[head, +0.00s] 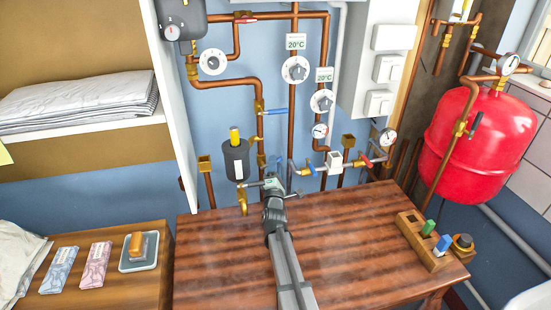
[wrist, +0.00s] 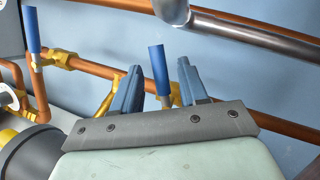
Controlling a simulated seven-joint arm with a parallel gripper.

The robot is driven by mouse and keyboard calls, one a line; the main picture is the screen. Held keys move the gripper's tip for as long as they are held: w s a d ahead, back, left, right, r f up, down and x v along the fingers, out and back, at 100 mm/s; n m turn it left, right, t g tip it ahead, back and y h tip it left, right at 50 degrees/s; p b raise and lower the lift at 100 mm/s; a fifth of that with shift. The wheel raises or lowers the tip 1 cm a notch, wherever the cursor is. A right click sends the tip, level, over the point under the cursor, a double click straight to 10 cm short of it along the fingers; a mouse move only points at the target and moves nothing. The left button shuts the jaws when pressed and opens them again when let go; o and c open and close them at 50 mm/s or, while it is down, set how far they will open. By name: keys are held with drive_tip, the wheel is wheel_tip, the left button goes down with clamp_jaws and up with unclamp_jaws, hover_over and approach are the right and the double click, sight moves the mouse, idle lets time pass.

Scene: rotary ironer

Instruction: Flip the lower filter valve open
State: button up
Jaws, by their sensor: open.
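The black filter (head: 236,160) with a yellow cap hangs beside a copper pipe on the blue wall. The upper filter valve has a blue lever (head: 273,111) sticking out to the right, crosswise to the pipe. It also shows at the left in the wrist view (wrist: 33,35). My gripper (head: 271,181) is at the foot of this pipe, just above the wooden table. In the wrist view, its open fingers (wrist: 159,75) stand on either side of the lower valve's blue lever (wrist: 157,68), also crosswise to its pipe. I cannot tell whether they touch it. In the head view my gripper hides this lever.
Blue and red levers (head: 318,168) on other pipes lie close to the right. A polished metal tube (wrist: 255,40) crosses the upper right of the wrist view. A wooden block with coloured pieces (head: 422,240) stands on the table's right side. The wooden table (head: 345,240) is otherwise mostly clear.

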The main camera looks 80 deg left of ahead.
drive_tip(key=x, duration=0.4)
clamp_jaws()
idle(0.4)
